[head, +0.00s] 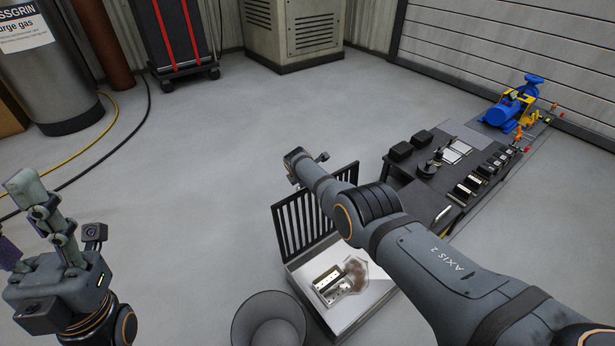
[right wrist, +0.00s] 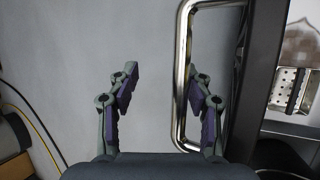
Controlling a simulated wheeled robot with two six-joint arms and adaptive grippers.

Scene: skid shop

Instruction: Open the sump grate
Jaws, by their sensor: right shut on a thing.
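The sump grate (head: 296,219), a frame of dark bars, stands raised and steeply tilted at the back left of the open sump (head: 364,316). Its bright metal handle (right wrist: 183,78) crosses the right wrist view beside the grate's dark frame (right wrist: 258,85). My right gripper (right wrist: 164,92) has the handle's long bar between its fingers. The right finger is at the handle's loop, and a gap shows toward the left finger. In the head view my right arm hides the grate's right part. My left gripper (head: 45,212) is at the lower left, away from the grate; its finger spacing is unclear.
The sump holds a metal block (head: 328,284) beside a brown stain. A grey bin (head: 268,322) stands at its front left. A dark bench with parts (head: 432,185) and a blue pump (head: 512,108) lie to the right. The floor left of the grate is clear.

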